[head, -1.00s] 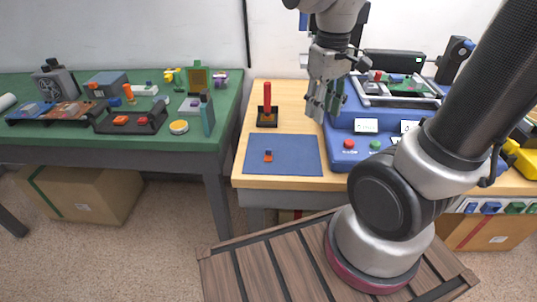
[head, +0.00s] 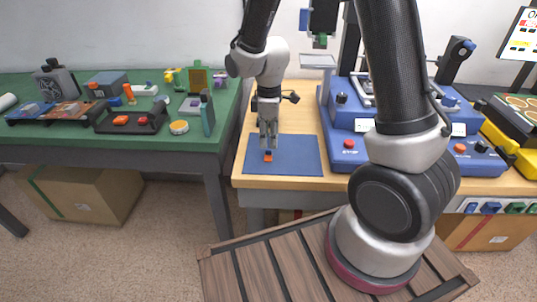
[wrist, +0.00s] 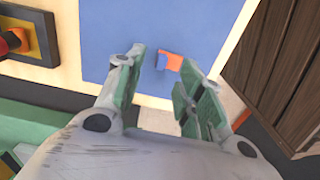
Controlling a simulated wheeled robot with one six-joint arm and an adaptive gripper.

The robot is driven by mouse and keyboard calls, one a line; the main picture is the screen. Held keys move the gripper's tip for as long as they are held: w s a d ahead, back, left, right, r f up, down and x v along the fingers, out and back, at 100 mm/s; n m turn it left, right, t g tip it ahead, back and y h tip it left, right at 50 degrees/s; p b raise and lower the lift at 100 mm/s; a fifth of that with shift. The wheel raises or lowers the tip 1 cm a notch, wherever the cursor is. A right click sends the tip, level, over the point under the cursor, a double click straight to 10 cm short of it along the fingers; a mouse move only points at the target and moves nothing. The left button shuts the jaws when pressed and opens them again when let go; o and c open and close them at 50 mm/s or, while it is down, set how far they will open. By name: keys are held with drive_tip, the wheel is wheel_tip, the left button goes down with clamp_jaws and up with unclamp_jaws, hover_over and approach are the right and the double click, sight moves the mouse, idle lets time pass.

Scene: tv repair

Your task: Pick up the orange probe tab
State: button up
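The orange probe tab (head: 268,159) is a small orange piece with a blue part, lying on the blue mat (head: 305,165) on the wooden workbench. In the wrist view the orange tab (wrist: 174,62) lies just beyond and between my fingertips, nearer the right finger. My gripper (head: 268,146) points down over the mat, close above the tab. In the wrist view my gripper (wrist: 163,62) has its fingers apart with nothing held between them. The exact height gap to the tab cannot be told.
The blue repair fixture (head: 345,125) stands right of the mat. A green table (head: 60,135) stands left. The mat's right side is clear.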

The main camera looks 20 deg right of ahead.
sight(269, 149)
wheel_tip(269, 149, down, 4)
drive_tip(key=shift+a+f, duration=0.1)
clamp_jaws()
idle(0.4)
wheel_tip(269, 149, up, 10)
idle(0.4)
